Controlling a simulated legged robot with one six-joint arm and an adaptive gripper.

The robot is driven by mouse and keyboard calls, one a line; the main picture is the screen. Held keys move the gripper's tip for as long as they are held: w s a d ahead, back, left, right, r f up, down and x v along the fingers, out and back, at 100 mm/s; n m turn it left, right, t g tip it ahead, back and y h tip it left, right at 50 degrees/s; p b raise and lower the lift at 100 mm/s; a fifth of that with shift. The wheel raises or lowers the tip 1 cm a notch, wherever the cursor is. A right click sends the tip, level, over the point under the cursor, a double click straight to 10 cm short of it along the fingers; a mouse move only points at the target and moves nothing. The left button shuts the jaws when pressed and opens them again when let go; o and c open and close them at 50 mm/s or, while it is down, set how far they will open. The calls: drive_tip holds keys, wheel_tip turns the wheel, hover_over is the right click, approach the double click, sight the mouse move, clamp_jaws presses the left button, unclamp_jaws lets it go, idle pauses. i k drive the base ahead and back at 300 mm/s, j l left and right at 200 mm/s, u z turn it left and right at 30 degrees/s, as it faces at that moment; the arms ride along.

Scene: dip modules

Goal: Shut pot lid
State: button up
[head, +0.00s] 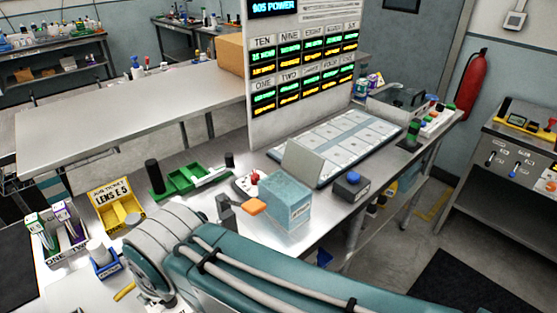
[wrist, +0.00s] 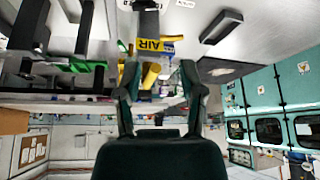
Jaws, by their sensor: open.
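A pale teal, see-through box (head: 287,202) that looks like the pot stands on the bench right of centre in the head view. A grey flat lid (head: 303,160) stands raised and tilted at its back edge, so the pot looks open. A grey post with an orange paddle (head: 254,206) stands just left of the pot. My gripper (wrist: 158,76) shows in the wrist view, its two fingers spread apart with nothing held between them. I cannot make out the gripper in the head view, and I cannot identify the pot in the wrist view.
A green tray (head: 186,180), a yellow bin (head: 117,212) and a blue holder (head: 106,263) stand left on the bench. A dark blue box with a black knob (head: 350,187) stands right of the pot. A white panel board (head: 303,75) rises behind. The wrist view shows an AIR label (wrist: 147,44).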

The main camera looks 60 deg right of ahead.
sight(308, 166)
drive_tip(key=k+l+u, duration=0.2)
drive_tip(key=l, duration=0.2)
drive_tip(key=l+u, duration=0.25)
drive_tip(key=k+l+u, duration=0.2)
drive_tip(key=l, duration=0.25)
drive_tip(key=k+l+u, duration=0.2)
drive_tip(key=k+l, duration=0.2)
drive_tip(key=l, duration=0.15)
drive_tip(key=k+l, duration=0.2)
drive_tip(key=l, duration=0.2)
drive_tip(key=k+l+u, duration=0.1)
drive_tip(key=l, duration=0.25)
drive_tip(key=k+l, duration=0.4)
drive_tip(key=k, duration=0.35)
drive_tip(key=i+j+z, duration=0.3)
drive_tip(key=i, duration=0.05)
